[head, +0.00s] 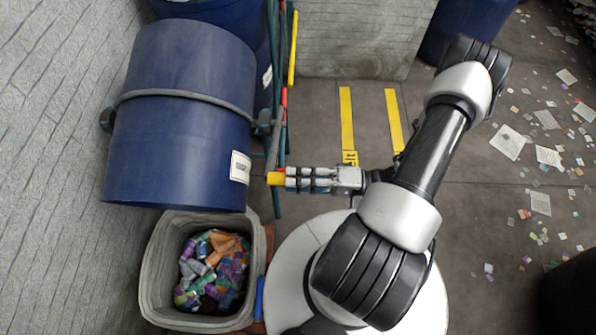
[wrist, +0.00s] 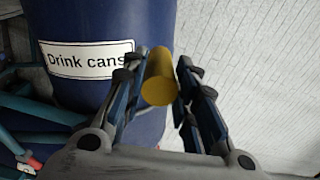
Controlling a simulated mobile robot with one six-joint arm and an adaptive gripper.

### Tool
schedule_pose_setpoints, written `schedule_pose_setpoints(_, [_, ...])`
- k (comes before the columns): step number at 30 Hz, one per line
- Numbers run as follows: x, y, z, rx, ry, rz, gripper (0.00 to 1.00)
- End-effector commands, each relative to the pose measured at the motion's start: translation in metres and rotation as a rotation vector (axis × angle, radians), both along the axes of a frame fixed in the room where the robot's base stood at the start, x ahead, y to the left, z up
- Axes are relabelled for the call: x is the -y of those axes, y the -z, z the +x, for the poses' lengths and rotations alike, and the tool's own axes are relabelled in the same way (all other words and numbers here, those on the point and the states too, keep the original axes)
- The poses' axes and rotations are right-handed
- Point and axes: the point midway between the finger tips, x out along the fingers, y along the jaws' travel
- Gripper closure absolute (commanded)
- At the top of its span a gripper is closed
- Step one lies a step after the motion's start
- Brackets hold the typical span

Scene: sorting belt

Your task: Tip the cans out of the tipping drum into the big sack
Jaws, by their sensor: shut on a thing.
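The blue tipping drum (head: 180,110) hangs tilted in its frame, with its lower end over the sack. A label reading "Drink cans" (wrist: 85,59) shows on the drum in the wrist view. The big grey sack (head: 153,265) stands below it, open at the top, with many colourful crushed cans (head: 213,265) inside. My gripper (head: 285,179) is shut on a yellow handle (head: 274,179), which also shows between the fingers in the wrist view (wrist: 159,78). The handle is beside the drum, to its right. The inside of the drum is hidden.
Green and red poles (head: 283,60) with a yellow-ended one stand right of the drum. More blue drums (head: 462,30) stand behind. A stone wall (head: 45,150) is close on the left. Paper litter (head: 508,142) lies on the floor at right. Yellow stripes (head: 346,115) mark clear floor.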

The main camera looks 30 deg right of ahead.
Motion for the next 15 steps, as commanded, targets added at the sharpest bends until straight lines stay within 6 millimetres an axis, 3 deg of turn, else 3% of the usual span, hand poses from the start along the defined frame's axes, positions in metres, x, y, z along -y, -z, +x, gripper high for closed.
schedule_pose_setpoints(15, [-0.001,0.018,-0.002,0.053,-0.005,-0.042,1.00])
